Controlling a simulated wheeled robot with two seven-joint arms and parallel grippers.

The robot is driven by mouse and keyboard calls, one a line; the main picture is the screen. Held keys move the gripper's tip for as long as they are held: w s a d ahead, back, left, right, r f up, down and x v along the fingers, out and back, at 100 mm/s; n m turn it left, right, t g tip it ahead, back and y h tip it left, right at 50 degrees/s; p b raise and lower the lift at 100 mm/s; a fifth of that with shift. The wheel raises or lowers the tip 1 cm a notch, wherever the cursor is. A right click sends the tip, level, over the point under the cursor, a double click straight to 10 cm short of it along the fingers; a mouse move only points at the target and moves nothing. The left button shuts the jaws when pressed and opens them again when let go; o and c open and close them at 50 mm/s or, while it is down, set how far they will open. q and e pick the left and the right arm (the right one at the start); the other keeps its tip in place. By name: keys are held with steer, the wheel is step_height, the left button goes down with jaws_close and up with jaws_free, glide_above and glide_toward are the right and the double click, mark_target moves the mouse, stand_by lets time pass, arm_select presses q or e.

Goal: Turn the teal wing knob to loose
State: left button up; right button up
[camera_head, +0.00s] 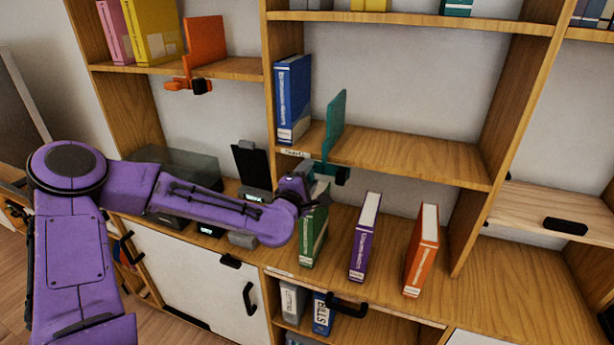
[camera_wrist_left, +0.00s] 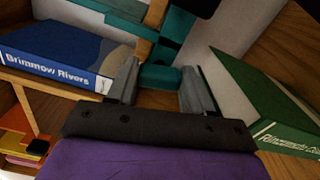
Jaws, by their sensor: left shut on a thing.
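The teal bookend (camera_head: 336,122) stands upright on the middle shelf, clamped at the shelf's front edge, with a black part (camera_head: 342,175) below. My left gripper (camera_head: 318,186) is just under that edge, at the clamp. In the left wrist view the teal wing knob (camera_wrist_left: 160,77) sits between the two grey fingers of my left gripper (camera_wrist_left: 158,85), which is shut on it. The teal bracket (camera_wrist_left: 178,28) rises behind it. In the head view the knob is mostly hidden by the gripper. My right gripper is out of view.
A blue book (camera_head: 293,100) stands left of the bookend. Green (camera_head: 313,238), purple (camera_head: 365,238) and orange (camera_head: 421,250) books stand on the counter below, the green one close to my left gripper. An orange bookend (camera_head: 205,42) is on the left shelf.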

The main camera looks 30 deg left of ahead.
arm_select(q)
steer(key=shift+m, duration=1.1)
steer(key=o, duration=1)
steer(key=shift+w, duration=0.1)
steer(key=shift+o, duration=0.2)
steer(key=p+v, duration=0.2)
steer(key=v, duration=0.8)
steer(key=shift+s, duration=0.25)
steer(key=shift+d, duration=0.15)
